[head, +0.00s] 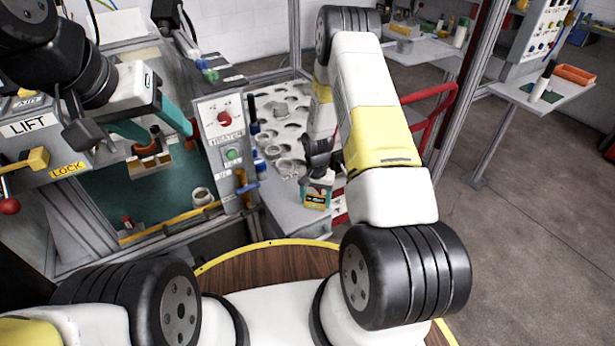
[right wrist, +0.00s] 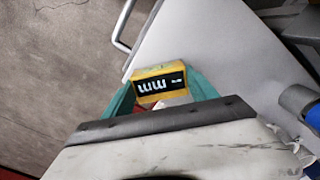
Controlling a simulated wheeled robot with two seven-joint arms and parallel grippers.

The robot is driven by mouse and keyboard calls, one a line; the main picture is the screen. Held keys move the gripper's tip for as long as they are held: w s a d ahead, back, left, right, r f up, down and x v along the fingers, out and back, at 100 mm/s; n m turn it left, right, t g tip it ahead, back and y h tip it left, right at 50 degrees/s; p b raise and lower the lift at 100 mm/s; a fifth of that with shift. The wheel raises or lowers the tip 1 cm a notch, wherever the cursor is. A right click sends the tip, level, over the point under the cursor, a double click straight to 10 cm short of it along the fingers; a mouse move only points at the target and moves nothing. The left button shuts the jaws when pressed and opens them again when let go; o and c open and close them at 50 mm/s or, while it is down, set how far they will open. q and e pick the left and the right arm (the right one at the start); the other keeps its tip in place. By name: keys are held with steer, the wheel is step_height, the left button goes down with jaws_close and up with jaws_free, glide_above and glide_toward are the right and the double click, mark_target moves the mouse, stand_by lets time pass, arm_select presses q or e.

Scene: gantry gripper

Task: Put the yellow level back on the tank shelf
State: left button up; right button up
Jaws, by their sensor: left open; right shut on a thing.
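The yellow level (right wrist: 160,84), a small yellow block with a black face marked "mm", is between the teal fingers of my right gripper (right wrist: 163,97) in the right wrist view. It also shows in the head view (head: 316,202), low in the right gripper, over the pale grey ledge (head: 287,214) beside the control panel. I cannot tell whether it touches that surface. My left gripper (head: 171,138) is open, its teal fingers spread above a small wooden rack (head: 150,165) with brown bottles. Which surface is the tank shelf is not clear from the pictures.
A control panel (head: 226,150) with red and green buttons stands between the grippers. A white plate with round holes (head: 285,105) holding cups lies behind the ledge. A green-floored bay (head: 110,205) with a yellow bar is at left. Red rails (head: 435,115) stand right of my right arm.

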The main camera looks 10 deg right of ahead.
steer(key=shift+f, duration=0.25)
steer(key=o, duration=1.7)
step_height(320, 180, up, 18)
step_height(320, 180, up, 14)
steer(key=n+t, duration=0.2)
glide_above(315, 199)
steer(key=s, duration=0.3)
steer(key=s+r+n+t, duration=0.1)
steer(key=s+r, duration=0.4)
steer(key=s, duration=0.2)
steer(key=s+a+r+n+t+y, duration=0.1)
steer(key=s+r, duration=0.5)
steer(key=s, duration=0.1)
steer(key=s+a+r+n+t+y, duration=0.1)
steer(key=s+r+t, duration=0.1)
steer(key=s+r, duration=0.4)
steer(key=shift+s+r+n, duration=0.25)
steer(key=shift+s+n, duration=0.05)
steer(key=shift+s, duration=0.35)
